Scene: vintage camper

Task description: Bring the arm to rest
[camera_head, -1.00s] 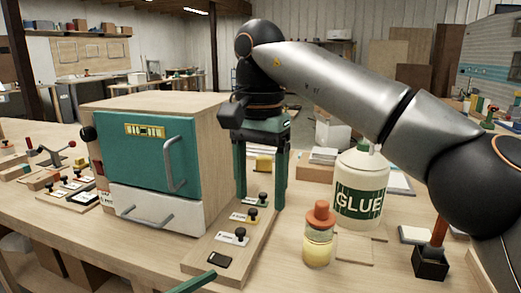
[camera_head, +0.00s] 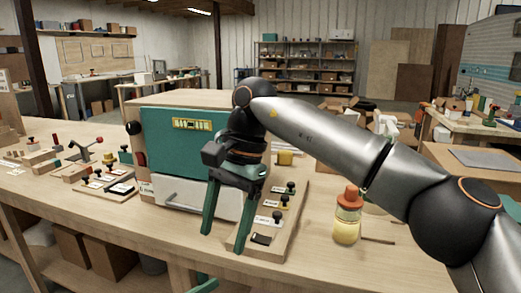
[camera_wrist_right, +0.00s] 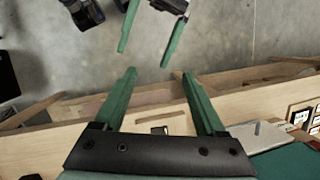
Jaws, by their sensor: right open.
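My right arm comes in from the right in the head view. Its gripper (camera_head: 225,240) points down, fingers apart and empty, in front of the teal-doored cabinet (camera_head: 185,150) near the bench's front edge. In the right wrist view its two green fingers (camera_wrist_right: 158,76) are spread over the bench edge, with nothing between them. My left gripper (camera_wrist_right: 150,38) shows at the top of that view, its green fingers apart and empty over the grey floor. In the head view only a green piece of it (camera_head: 201,284) shows at the bottom edge.
Small fixtures (camera_head: 95,170) lie on the left. The bench front (camera_head: 120,226) has shelves with boxes below.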

